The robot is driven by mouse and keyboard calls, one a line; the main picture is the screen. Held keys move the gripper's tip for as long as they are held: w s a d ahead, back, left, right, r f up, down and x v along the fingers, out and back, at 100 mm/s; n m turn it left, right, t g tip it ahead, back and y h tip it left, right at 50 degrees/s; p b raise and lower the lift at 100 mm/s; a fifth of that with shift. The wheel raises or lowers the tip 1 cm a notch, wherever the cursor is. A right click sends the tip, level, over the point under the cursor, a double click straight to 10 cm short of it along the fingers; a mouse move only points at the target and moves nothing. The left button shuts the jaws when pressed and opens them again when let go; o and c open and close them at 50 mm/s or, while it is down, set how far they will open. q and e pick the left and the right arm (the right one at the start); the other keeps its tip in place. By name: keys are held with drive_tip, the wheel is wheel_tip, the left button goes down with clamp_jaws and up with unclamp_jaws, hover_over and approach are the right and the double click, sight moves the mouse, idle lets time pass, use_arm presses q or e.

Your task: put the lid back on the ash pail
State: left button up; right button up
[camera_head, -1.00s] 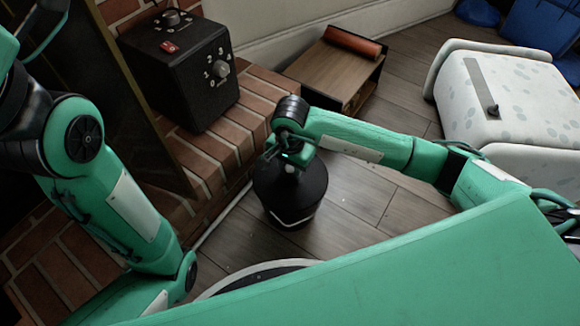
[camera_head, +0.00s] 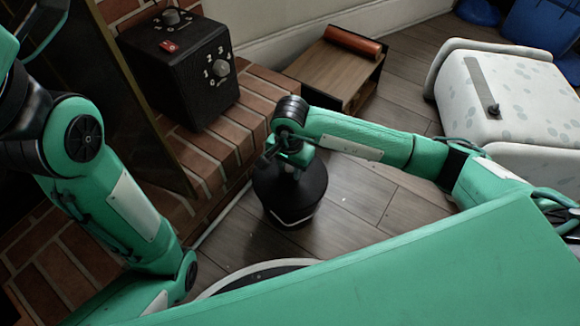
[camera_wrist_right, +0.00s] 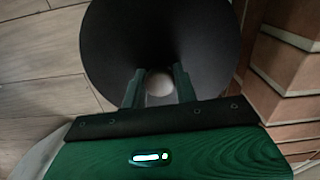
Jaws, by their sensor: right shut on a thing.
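My right gripper (camera_head: 290,170) points down at the dark ash pail (camera_head: 290,213) on the wood floor, beside the brick hearth. In the right wrist view, its fingers (camera_wrist_right: 158,85) are shut on the pale round knob (camera_wrist_right: 159,84) of the black lid (camera_wrist_right: 205,45). The lid lies at the pail's top in the head view. The arm and gripper partly cover it, and I cannot tell whether it is seated on the rim or just above it. My left arm is folded at the left, and its gripper is not in view.
The brick hearth (camera_head: 215,150) edges the floor just left of the pail and carries a black box with dials (camera_head: 185,75). A low wooden shelf unit (camera_head: 335,72) stands behind. A white spotted seat (camera_head: 515,95) is at the right. Bare floor (camera_head: 360,195) lies right of the pail.

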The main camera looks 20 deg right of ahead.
idle(0.3)
drive_tip(key=o, duration=1.1)
drive_tip(key=shift+o, duration=0.6)
drive_tip(key=o, duration=0.4)
drive_tip(key=shift+r+p, duration=2.4)
drive_tip(key=shift+r, duration=1.15)
drive_tip(key=shift+c, duration=0.5)
